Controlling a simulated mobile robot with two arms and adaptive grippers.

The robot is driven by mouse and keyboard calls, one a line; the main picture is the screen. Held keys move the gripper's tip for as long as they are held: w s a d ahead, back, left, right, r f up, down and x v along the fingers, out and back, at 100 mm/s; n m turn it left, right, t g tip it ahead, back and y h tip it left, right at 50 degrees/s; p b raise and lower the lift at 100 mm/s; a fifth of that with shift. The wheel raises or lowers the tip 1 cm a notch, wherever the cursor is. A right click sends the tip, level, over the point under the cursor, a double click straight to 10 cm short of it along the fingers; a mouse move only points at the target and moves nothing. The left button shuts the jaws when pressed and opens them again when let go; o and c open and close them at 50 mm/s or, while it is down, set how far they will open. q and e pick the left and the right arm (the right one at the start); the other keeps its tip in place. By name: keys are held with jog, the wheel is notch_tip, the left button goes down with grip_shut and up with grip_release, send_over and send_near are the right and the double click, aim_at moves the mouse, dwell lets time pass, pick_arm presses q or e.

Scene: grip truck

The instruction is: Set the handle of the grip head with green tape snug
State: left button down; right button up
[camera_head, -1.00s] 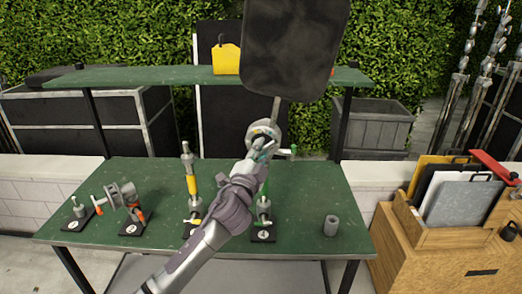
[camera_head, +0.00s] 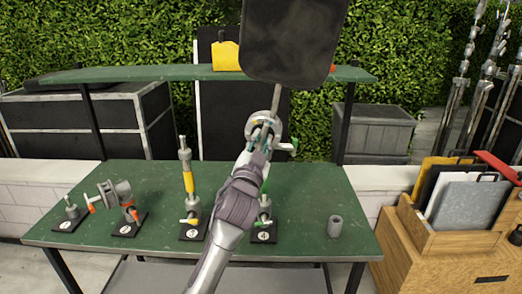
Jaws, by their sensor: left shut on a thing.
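The grip head with green tape (camera_head: 277,121) sits high on the stand numbered 4 (camera_head: 264,237), with the black flag's rod in it. My right gripper is not in view.
The black flag (camera_head: 292,42) rises above the head, in front of the shelf (camera_head: 150,74). To the left stand a yellow-taped post (camera_head: 188,182) and an orange-handled clamp (camera_head: 118,192). A grey cylinder (camera_head: 335,226) stands right. The green table (camera_head: 315,190) is clear between.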

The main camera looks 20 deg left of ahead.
pick_arm(q)
jog(key=shift+n+y+b, duration=0.4)
jog(key=shift+n+b, duration=0.2)
jog(key=shift+n, duration=0.6)
jog(key=c, duration=1)
grip_release()
jog(key=v, duration=1.2)
